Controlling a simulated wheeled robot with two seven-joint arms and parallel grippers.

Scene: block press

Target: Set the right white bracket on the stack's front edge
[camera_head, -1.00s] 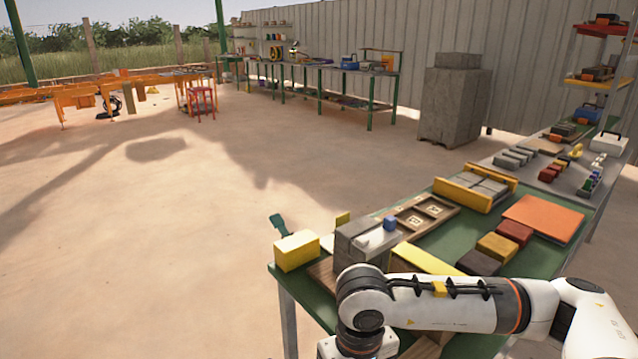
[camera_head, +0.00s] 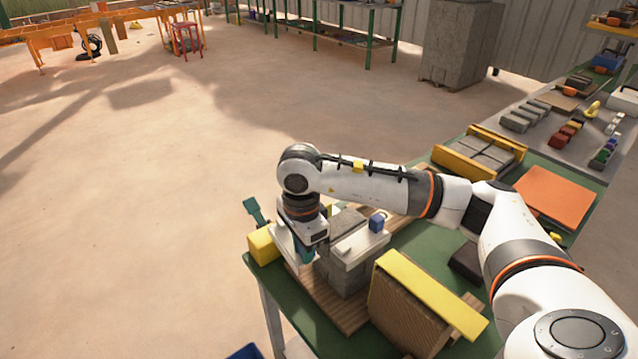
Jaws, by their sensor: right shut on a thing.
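The grey block stack (camera_head: 348,279) stands on a wooden board on the green table. A white bracket (camera_head: 357,249) with a blue knob (camera_head: 376,222) sits on the stack's top at its near right edge. My right gripper (camera_head: 304,258) points down just left of the stack. It is shut on a white piece (camera_head: 284,243), which looks like the other white bracket; my gripper and wrist hide part of it. Whether this piece touches the stack I cannot tell. My left gripper is out of view.
A yellow block (camera_head: 262,246) and a teal tool (camera_head: 254,211) are left of my gripper. A brown, ribbed block with a yellow top (camera_head: 430,298) stands close on the right. A yellow-sided tray of grey blocks (camera_head: 476,158) and an orange sheet (camera_head: 553,196) lie farther back.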

